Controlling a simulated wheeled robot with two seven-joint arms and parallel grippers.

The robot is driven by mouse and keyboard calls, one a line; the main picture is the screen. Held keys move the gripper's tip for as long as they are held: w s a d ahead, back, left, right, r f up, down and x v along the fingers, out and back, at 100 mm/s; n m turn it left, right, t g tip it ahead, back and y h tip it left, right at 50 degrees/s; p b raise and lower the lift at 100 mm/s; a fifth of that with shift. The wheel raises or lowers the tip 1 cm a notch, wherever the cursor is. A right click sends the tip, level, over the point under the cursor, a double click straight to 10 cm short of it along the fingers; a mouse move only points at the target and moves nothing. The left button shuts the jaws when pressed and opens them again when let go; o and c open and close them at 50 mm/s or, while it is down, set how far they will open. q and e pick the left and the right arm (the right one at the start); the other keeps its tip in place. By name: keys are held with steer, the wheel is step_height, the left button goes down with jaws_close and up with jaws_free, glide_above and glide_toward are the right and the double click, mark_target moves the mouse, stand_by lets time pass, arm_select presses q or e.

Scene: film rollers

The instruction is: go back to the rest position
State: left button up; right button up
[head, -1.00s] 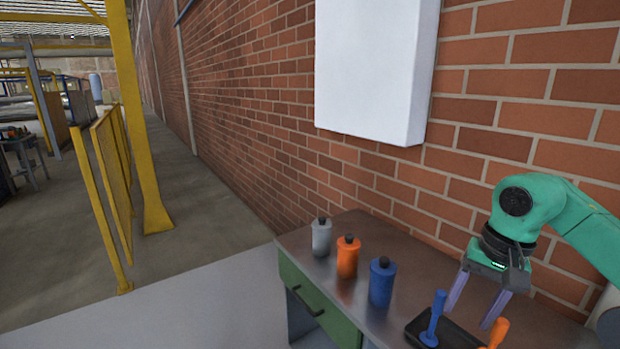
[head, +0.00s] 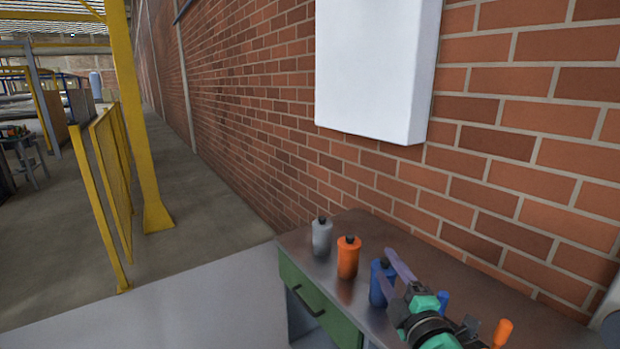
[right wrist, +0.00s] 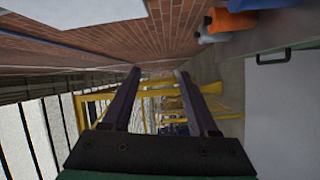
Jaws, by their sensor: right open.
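My right gripper (head: 383,263) is open and empty in the head view. It has its two purple fingers pointing up and left in front of the blue bottle. Its fingers also show in the right wrist view (right wrist: 158,72), apart with nothing between them. A blue-handled tool (head: 443,300) and an orange-handled tool (head: 502,333) show beside my right arm at the bottom right. The black tray seen around them before is mostly hidden by my arm. My left gripper is not in view.
A workbench (head: 480,285) with a green drawer stands against the brick wall. On it are a grey bottle (head: 321,238), an orange bottle (head: 348,259) and a partly hidden blue bottle (head: 378,294). A white panel (head: 375,70) hangs above. A yellow fence (head: 112,185) stands at left; floor between is clear.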

steer(key=s+d+f+m+g+h, duration=0.25)
steer(key=s+f+m+g, duration=0.2)
steer(key=f, duration=0.45)
steer(key=s+d+f+m+g+h, duration=0.1)
steer(key=s+d+f+m+g, duration=0.25)
steer(key=f+m, duration=0.4)
steer(key=s+d+f+m+g, duration=0.1)
steer(key=s+f+m+g, duration=0.15)
steer(key=s+f, duration=0.35)
steer(key=s+d+f+m+g, duration=0.1)
steer(key=s+f+g, duration=0.3)
steer(key=s, duration=0.4)
steer(key=s+f+g, duration=0.1)
steer(key=s+f, duration=0.1)
steer(key=f, duration=1.1)
steer(key=s+f, duration=0.3)
steer(key=f, duration=1)
steer(key=s+d+f+g, duration=0.1)
steer(key=s+d+f, duration=0.1)
steer(key=s+f, duration=0.9)
steer(key=s, duration=0.4)
steer(key=shift+d+f+y, duration=0.2)
steer(key=shift+f+y, duration=0.15)
steer(key=shift+f, duration=0.05)
steer(key=shift+n+g, duration=0.25)
steer(key=shift+c, duration=0.3)
